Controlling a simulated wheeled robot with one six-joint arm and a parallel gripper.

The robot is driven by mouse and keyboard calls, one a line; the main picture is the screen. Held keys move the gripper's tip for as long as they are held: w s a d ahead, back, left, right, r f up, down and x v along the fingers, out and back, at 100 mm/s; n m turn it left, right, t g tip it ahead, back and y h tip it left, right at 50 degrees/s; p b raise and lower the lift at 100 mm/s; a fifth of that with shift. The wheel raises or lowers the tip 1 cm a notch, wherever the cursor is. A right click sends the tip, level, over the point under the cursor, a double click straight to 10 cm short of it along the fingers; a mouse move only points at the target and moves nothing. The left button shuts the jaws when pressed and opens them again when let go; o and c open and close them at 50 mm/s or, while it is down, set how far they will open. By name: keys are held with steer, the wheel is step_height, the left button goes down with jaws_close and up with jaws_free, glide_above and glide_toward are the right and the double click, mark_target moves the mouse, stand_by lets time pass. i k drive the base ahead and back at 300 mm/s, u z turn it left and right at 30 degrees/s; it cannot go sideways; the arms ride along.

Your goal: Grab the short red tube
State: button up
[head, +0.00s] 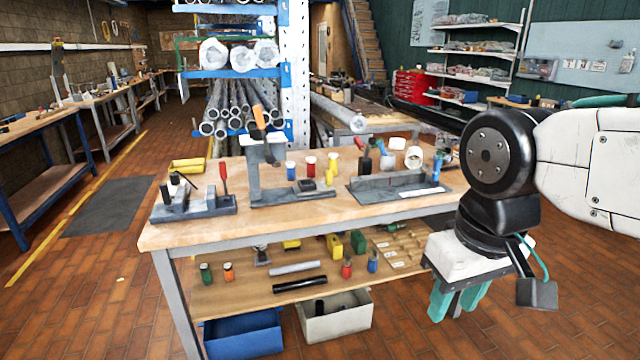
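A short red tube (310,166) with a pale top stands upright on the workbench top. A blue tube (291,170) of similar size stands to its left. A second small red piece (333,160) stands to its right, by yellow pieces (329,178). Another small red cylinder (346,268) stands on the lower shelf, beside a blue one (372,262). My gripper (457,305), with teal fingers, hangs pointing down at the bench's right end, well apart from the red tubes. Its fingers are spread with a gap between them, and I see nothing held.
The workbench (215,233) carries a grey vise (190,207) at left, an upright clamp stand (258,165) and a grey tool tray (392,190). Bins (243,335) sit below. A pipe rack (235,100) stands behind. The floor at left is open.

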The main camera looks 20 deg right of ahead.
mark_target(311, 167)
steer(key=z, duration=1.3)
steer(key=i, duration=1.65)
steer(key=u, duration=1.05)
steer(key=i, duration=0.75)
steer(key=u, duration=0.85)
